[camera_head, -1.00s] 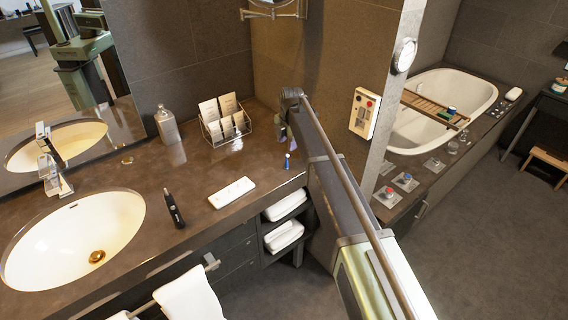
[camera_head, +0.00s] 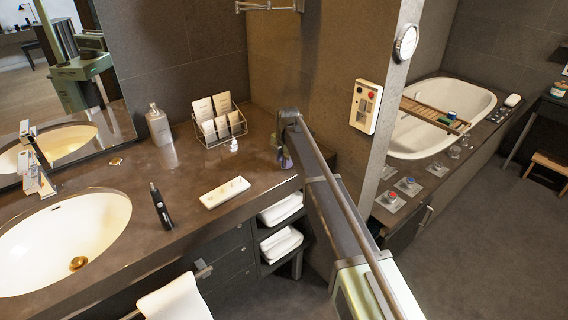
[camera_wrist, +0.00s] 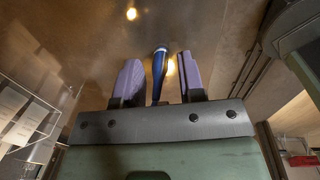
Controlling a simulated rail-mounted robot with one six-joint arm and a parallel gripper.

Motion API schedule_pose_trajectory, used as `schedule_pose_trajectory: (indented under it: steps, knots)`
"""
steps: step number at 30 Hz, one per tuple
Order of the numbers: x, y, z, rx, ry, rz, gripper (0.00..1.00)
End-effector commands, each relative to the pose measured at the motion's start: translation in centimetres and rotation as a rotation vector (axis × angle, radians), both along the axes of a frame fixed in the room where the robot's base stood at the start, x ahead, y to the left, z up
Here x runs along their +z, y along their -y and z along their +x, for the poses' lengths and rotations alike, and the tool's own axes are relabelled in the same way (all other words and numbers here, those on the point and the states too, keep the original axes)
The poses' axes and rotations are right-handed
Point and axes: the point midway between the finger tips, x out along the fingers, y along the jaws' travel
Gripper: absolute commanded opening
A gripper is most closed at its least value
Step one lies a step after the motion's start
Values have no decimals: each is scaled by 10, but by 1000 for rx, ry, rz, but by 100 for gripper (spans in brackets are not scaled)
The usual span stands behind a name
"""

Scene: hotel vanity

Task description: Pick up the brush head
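In the wrist view, a slim blue brush head (camera_wrist: 158,70) with a dark end stands between the two purple fingers of my gripper (camera_wrist: 159,80). A gap shows on each side of it, so the fingers are open around it and not visibly touching. In the head view, my gripper (camera_head: 284,156) is low over the right end of the counter, and the brush head is hidden there by the gripper and arm.
A wire rack with cards (camera_head: 218,124) stands at the back of the dark counter (camera_head: 190,178), left of my gripper. A small white item (camera_head: 233,145) is before it. A white tray (camera_head: 225,192) lies nearer the front. The wall (camera_head: 280,70) is close behind.

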Motion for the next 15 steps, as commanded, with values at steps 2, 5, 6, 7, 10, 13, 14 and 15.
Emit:
schedule_pose_trajectory:
  steps: [2,5,6,7,10,13,14,15]
  knots:
    - [0,0,0,0,0,0,24]
    - [0,0,0,0,0,0,9]
    - [0,0,0,0,0,0,2]
    - [0,0,0,0,0,0,0]
    - [0,0,0,0,0,0,0]
    - [0,0,0,0,0,0,0]
    - [0,0,0,0,0,0,0]
    - [0,0,0,0,0,0,0]
